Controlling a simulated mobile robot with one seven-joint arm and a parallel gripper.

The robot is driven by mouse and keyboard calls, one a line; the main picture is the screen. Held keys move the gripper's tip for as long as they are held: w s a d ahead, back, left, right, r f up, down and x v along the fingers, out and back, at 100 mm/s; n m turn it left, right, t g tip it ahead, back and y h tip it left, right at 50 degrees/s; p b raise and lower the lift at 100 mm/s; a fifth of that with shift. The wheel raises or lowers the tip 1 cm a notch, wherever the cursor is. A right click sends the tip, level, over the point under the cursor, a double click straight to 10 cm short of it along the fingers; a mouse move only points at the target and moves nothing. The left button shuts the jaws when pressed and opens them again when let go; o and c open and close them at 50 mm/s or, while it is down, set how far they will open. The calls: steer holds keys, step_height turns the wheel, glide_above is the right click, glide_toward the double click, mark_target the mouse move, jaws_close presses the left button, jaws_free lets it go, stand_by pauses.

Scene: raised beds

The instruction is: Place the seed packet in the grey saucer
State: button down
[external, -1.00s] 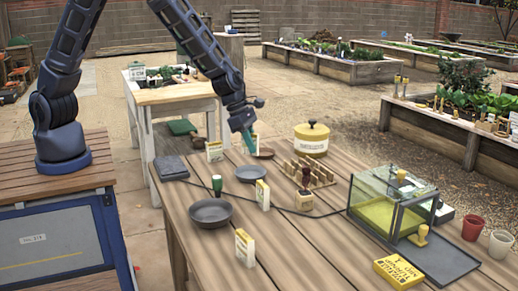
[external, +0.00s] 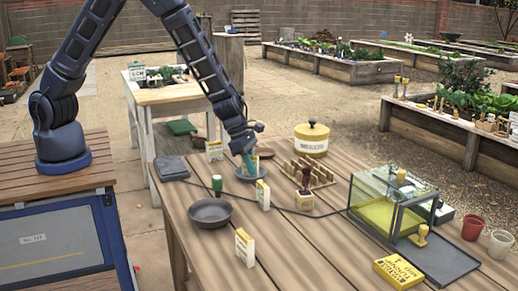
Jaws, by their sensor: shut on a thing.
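The gripper hides part of the saucer's far side, and the fingers are too small to see clearly.
A darker grey bowl (external: 210,212) is nearer the front. White-and-yellow packets stand behind the saucer (external: 214,151), beside it (external: 262,195) and in front (external: 244,248). A green-topped stamp (external: 217,184) is left; a wooden rack (external: 308,173) and glass case (external: 392,203) are right.

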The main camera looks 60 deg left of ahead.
steer(key=shift+f, duration=0.1)
steer(key=c, duration=1.4)
jaws_free()
steer(key=shift+o, duration=0.2)
steer(key=s+a+r+m+h, duration=0.1)
steer(key=s+a+r+m, duration=0.4)
steer(key=r, duration=0.5)
steer(key=s+a+r+m, duration=0.4)
steer(key=s+a+r, duration=0.15)
steer(key=r, duration=0.45)
steer(key=s+a+r+m+h, duration=0.1)
steer(key=s+a+r+m, duration=0.45)
steer(key=r, duration=0.55)
steer(key=s+a+r+m+y, duration=0.2)
steer(key=s+a+m, duration=0.4)
steer(key=s, duration=0.3)
steer(key=s+a+r+m+t+y, duration=0.1)
steer(key=s+a+r+m+y, duration=0.2)
steer(key=s+a+m, duration=0.3)
steer(key=s+a+r, duration=0.1)
steer(key=s, duration=0.3)
steer(key=shift+s+a+r, duration=0.3)
steer(key=shift+r, duration=0.1)
